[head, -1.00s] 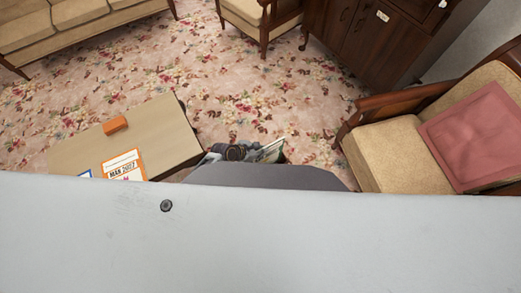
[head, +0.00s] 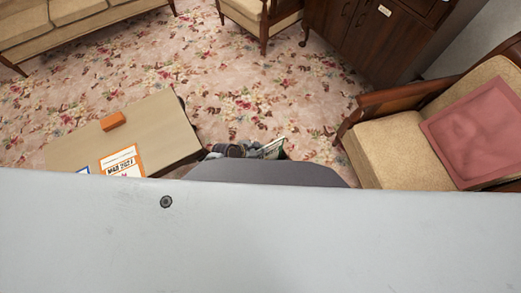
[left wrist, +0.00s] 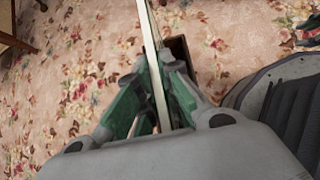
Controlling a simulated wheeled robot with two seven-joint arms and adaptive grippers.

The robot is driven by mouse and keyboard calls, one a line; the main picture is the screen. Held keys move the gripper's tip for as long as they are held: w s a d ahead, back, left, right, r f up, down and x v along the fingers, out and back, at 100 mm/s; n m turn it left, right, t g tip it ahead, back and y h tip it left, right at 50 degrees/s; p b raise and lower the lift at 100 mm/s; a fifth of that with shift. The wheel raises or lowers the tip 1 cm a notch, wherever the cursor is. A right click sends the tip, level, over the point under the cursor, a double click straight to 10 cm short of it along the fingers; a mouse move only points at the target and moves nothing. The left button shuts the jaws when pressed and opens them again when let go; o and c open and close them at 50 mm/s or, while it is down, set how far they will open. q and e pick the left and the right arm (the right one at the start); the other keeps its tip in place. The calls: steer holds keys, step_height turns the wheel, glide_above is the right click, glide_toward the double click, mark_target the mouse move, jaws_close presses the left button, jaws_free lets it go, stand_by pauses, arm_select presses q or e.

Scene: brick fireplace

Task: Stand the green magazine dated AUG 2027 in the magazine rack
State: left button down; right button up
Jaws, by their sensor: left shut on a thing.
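My left gripper (head: 256,151) is just above the grey body part in the head view, and its fingers are shut on a thin magazine (head: 271,148). In the left wrist view the magazine (left wrist: 154,62) shows nearly edge-on, upright between the green-padded fingers (left wrist: 160,80). Its cover colour and date cannot be read from here. A dark brown wooden piece (left wrist: 179,49), perhaps part of the magazine rack, shows just behind and right of the magazine. I cannot tell whether they touch.
A low table (head: 155,128) at left bears an orange block (head: 112,121) and an orange-bordered magazine (head: 122,162) marked MAR 2027. An armchair with a pink cushion (head: 478,127) stands at right. Flowered carpet (head: 240,85) lies open between the table, sofa (head: 60,32) and cabinet (head: 365,35).

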arm_select(q)
steer(key=c, duration=1.8)
jaws_free()
steer(key=shift+o, duration=1.5)
steer(key=shift+v, duration=1.15)
steer(key=v, duration=0.9)
steer(key=shift+s+a+r, duration=0.15)
steer(key=shift+a+r, duration=0.1)
